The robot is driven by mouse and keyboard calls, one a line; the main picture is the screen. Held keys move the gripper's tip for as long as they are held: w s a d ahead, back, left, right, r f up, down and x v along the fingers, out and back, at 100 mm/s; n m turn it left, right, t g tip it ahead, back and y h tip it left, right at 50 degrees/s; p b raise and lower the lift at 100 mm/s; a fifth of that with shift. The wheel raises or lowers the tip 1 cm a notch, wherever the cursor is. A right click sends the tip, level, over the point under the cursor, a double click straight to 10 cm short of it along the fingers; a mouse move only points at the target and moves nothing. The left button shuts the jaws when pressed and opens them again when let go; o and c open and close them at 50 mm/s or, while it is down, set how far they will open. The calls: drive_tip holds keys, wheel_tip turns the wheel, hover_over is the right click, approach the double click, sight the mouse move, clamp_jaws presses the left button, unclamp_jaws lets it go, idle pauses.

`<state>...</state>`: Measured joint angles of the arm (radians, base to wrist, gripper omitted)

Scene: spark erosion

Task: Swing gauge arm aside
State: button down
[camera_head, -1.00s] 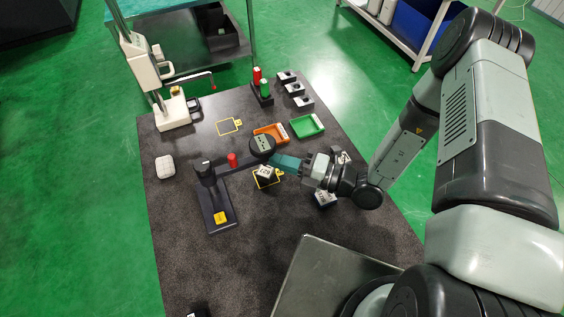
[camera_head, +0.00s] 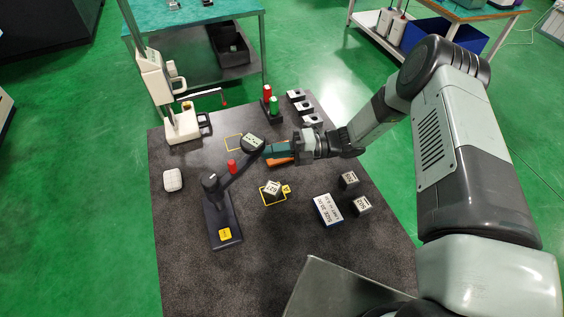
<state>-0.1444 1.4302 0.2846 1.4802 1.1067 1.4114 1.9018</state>
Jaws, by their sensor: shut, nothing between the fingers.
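The gauge arm (camera_head: 238,168) is a dark bar on a black stand (camera_head: 222,222) with a yellow label. It slants up and right from the post to a round dial (camera_head: 252,143) at its end. A red knob (camera_head: 232,166) sits along the arm. My gripper (camera_head: 267,151) has teal fingers, shut and empty, with the tips right at the right side of the dial; I cannot tell whether they touch. A grey numbered block (camera_head: 273,189) stands in a yellow outlined square, clear of the arm in this view.
An orange tray (camera_head: 279,162) shows partly below my gripper. A blue and white box (camera_head: 327,210) and grey blocks (camera_head: 348,180) (camera_head: 362,205) stand at right. The front mat is clear.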

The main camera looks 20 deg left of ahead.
sight(250, 138)
drive_tip(key=w+a+g, duration=0.1)
drive_tip(key=a, duration=0.9)
drive_tip(key=shift+w+n+h, duration=0.15)
drive_tip(key=shift+n+h, duration=0.25)
drive_tip(key=shift+a, duration=0.3)
drive_tip(key=v, duration=0.3)
drive_tip(key=s+v, duration=0.1)
drive_tip(key=v, duration=0.1)
drive_tip(key=shift+d, duration=0.35)
drive_tip(key=w+d, duration=0.1)
drive_tip(key=w, duration=0.1)
drive_tip(key=w+d, duration=0.1)
drive_tip(key=w, duration=0.1)
drive_tip(key=w+d, duration=0.1)
drive_tip(key=w, duration=0.2)
drive_tip(key=shift+f, duration=0.1)
drive_tip(key=shift+w+d, duration=0.45)
drive_tip(key=shift+w, duration=0.3)
